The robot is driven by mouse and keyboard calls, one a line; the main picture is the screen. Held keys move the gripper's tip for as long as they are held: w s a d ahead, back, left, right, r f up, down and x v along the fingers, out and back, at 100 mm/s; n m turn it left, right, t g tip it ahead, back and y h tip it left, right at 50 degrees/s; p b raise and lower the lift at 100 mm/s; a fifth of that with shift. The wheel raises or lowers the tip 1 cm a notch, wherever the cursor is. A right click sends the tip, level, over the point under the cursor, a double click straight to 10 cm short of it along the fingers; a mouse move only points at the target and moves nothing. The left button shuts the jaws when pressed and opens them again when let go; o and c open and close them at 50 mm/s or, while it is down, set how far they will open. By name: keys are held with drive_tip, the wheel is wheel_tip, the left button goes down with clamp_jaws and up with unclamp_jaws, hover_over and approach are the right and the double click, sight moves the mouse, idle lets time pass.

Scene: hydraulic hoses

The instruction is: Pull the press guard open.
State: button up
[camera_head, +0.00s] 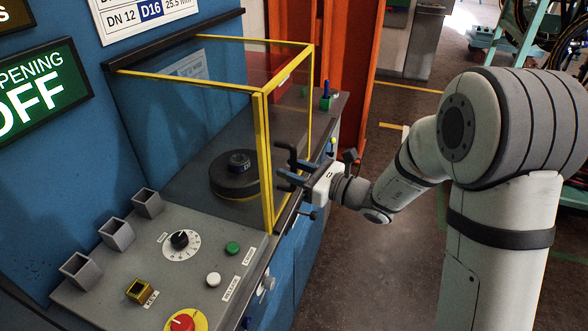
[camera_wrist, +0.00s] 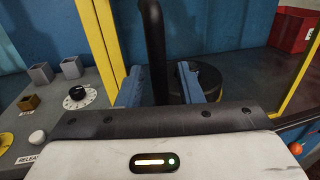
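The press guard (camera_head: 264,150) is a clear box with a yellow frame and looks closed over the black round press tooling (camera_head: 236,174). Its yellow frame also shows in the wrist view (camera_wrist: 100,38). A black bar handle (camera_wrist: 154,50) stands upright on the guard's front. My gripper (camera_head: 290,168) is at the front of the guard, level with the handle. In the wrist view the two blue fingers of my gripper (camera_wrist: 162,86) stand on either side of the bar, with narrow gaps visible. My gripper is open. Contact with the bar cannot be told.
The control panel (camera_head: 206,262) at front left carries a dial (camera_head: 180,240), buttons, a red stop button (camera_head: 182,322) and grey square holders (camera_head: 116,233). A red bin (camera_wrist: 291,30) stands beyond the guard. The floor (camera_head: 350,270) right of the press is clear.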

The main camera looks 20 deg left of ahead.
drive_tip(key=shift+c, duration=0.3)
clamp_jaws()
drive_tip(key=shift+w, duration=0.1)
